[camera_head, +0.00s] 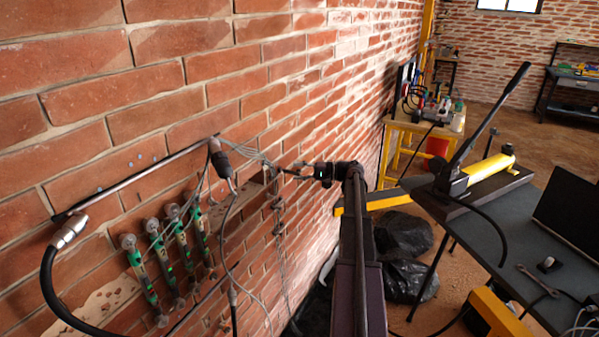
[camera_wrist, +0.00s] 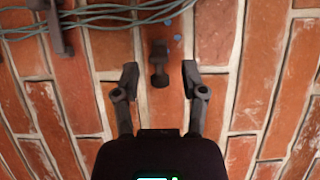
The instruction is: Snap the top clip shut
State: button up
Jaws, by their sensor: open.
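In the wrist view a small dark clip (camera_wrist: 158,62) is on the brick wall, just ahead of and between my fingertips. I cannot tell whether it is open or shut. Grey-green cables (camera_wrist: 110,16) cross the top left of the wrist view, passing a second dark clip (camera_wrist: 54,28). The cables lie beyond the first clip, with no contact visible.
In the head view a metal bar (camera_head: 140,178) and several green-marked gauges (camera_head: 145,275) are on the wall at left. Loose cables (camera_head: 225,235) hang close by. A bench with a yellow hand pump (camera_head: 490,168) stands at right. Black bags (camera_head: 405,235) lie on the floor.

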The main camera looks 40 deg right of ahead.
grip_shut()
